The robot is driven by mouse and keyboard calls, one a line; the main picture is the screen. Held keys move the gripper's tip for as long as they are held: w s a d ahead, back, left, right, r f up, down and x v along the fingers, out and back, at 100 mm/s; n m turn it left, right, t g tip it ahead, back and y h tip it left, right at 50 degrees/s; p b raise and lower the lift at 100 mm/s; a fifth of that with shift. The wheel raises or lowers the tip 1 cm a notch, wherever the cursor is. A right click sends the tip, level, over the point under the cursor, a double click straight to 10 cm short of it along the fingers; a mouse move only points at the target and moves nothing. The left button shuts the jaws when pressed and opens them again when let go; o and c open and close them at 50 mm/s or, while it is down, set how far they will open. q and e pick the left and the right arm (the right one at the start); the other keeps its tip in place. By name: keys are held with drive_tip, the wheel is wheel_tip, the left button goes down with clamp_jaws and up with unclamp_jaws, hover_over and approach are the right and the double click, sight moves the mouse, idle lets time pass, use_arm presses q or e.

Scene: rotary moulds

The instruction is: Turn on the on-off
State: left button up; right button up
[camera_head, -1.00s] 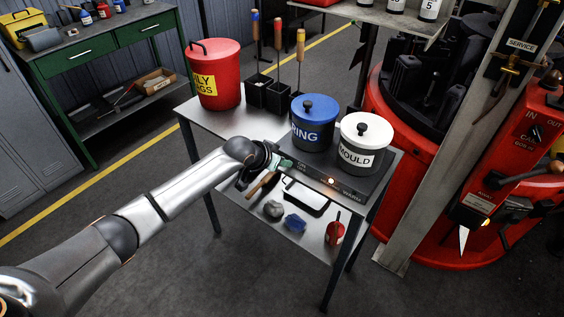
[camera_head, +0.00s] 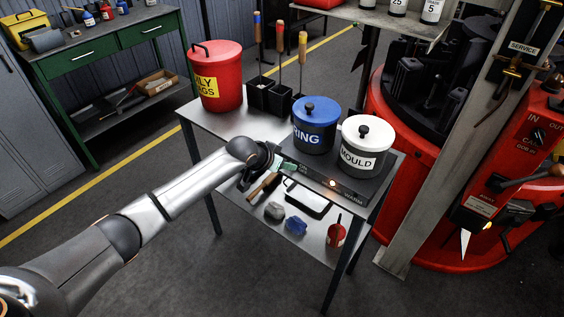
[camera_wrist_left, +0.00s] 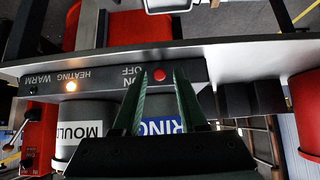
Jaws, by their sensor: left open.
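The on-off control is a small round red button (camera_wrist_left: 159,74) on the dark front panel (camera_wrist_left: 104,78) of the heating unit. Upside-down ON and OFF lettering sits beside it in the left wrist view. My left gripper (camera_wrist_left: 160,80) is open, its two green fingers on either side of the button in that view. I cannot tell whether they touch the panel. In the head view my left gripper (camera_head: 257,168) is at the left end of the panel and hides the button.
A blue-lidded pot (camera_head: 315,138) and a white-lidded MOULD pot (camera_head: 362,158) stand on the unit. A red rag bin (camera_head: 216,85) and dark tool holders (camera_head: 270,97) stand behind. A lower shelf (camera_head: 264,226) holds several small items. A red machine stands right.

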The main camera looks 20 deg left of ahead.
use_arm(q)
drive_tip(key=v, duration=1.2)
drive_tip(key=shift+s+r, duration=0.15)
drive_tip(key=shift+s, duration=0.05)
drive_tip(key=shift+a, duration=0.1)
drive_tip(key=s+d+f+h, duration=0.1)
drive_tip(key=s+d+f, duration=0.2)
drive_tip(key=s+f, duration=0.35)
drive_tip(key=s+d+f+h, duration=0.1)
drive_tip(key=s+d+f, duration=0.2)
drive_tip(key=f, duration=0.6)
drive_tip(key=s+a+f+n+y, duration=0.1)
drive_tip(key=s+f, duration=0.3)
drive_tip(key=s, duration=0.4)
drive_tip(key=s+f+n+t+y, duration=0.1)
drive_tip(key=s+f, duration=0.3)
drive_tip(key=s, duration=0.4)
drive_tip(key=shift+s+a+f+y, duration=0.3)
drive_tip(key=shift+s+a+f, duration=0.1)
